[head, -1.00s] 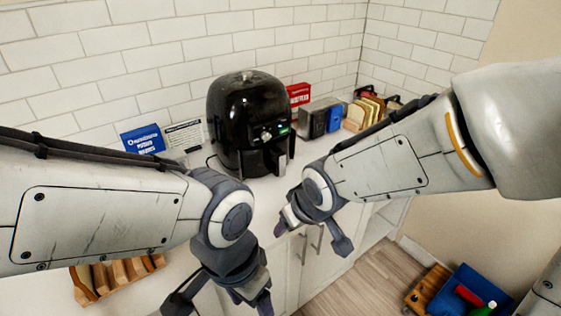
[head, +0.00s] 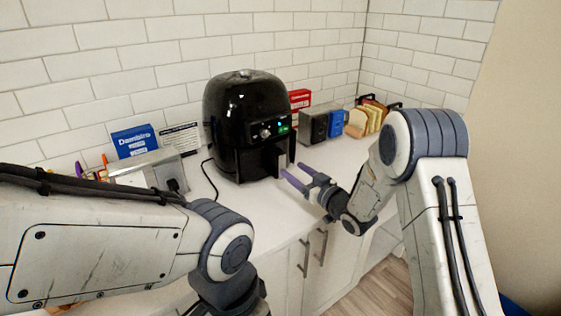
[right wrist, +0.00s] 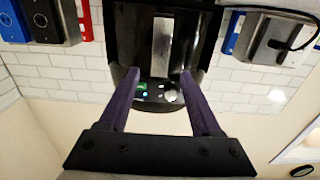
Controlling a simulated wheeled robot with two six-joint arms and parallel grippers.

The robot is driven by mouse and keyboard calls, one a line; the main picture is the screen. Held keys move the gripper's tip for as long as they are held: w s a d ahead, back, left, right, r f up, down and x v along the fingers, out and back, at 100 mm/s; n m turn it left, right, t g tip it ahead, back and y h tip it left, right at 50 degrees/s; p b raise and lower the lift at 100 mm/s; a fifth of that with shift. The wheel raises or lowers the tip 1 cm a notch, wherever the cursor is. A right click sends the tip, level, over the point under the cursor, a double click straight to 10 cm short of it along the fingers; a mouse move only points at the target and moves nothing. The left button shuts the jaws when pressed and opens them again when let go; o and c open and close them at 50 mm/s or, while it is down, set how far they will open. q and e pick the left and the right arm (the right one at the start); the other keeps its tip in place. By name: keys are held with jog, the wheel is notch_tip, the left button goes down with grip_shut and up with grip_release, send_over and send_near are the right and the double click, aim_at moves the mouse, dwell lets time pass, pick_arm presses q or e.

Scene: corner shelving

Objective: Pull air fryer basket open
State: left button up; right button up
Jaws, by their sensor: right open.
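The black air fryer (head: 243,115) stands on the white counter against the tiled wall, its control panel lit. Its basket (head: 258,162) appears closed, with the handle (head: 282,158) standing out at the front right. My right gripper (head: 292,170) is open and empty in front of the handle. In the right wrist view, its two purple fingers (right wrist: 160,75) point at the fryer, apart, with the light grey handle face (right wrist: 162,40) between and beyond them. I see no contact. My left arm crosses the lower left of the head view; its fingers are out of frame.
A blue box (head: 135,141) and a grey toaster-like appliance (head: 155,172) stand left of the fryer. The counter before the fryer is clear.

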aim_at(282, 161)
jog(key=p+x, duration=0.1)
jog(key=x, duration=0.6)
jog(key=shift+w+a, duration=0.2)
jog(key=shift+w, duration=0.05)
grip_shut()
dwell(1.1)
